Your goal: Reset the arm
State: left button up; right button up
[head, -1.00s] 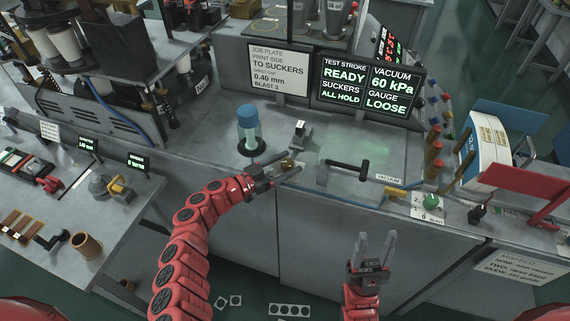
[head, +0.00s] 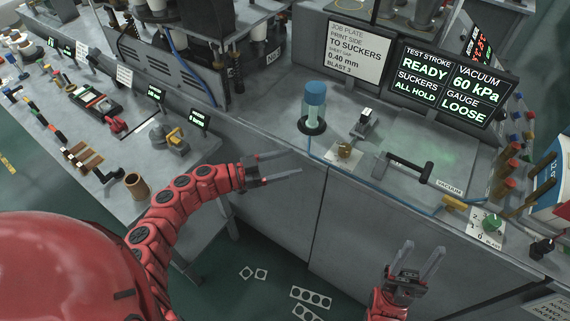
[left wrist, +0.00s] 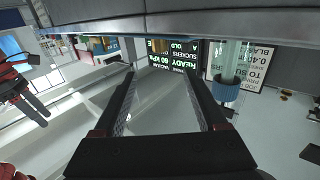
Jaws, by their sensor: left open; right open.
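My left gripper (head: 284,171) is open and empty in the head view. It is in front of the grey machine bench's front edge, left of and below the brass knob (head: 346,152). In the left wrist view its two fingers (left wrist: 165,95) stand apart with nothing between them. My right gripper (head: 418,250) is open and empty, pointing up in front of the bench, below the black handle (head: 410,167). It is clear of the bench controls in the picture.
A blue-capped clear cylinder (head: 314,101) stands on the bench; it also shows in the left wrist view (left wrist: 230,88). A green knob (head: 491,223) is at the right. A side table with a brown cup (head: 136,186) is at the left. Cut sheets (head: 311,297) lie on the floor.

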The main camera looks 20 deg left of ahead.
pick_arm(q)
jog(key=shift+s+a, duration=0.2)
jog(key=shift+a, duration=0.1)
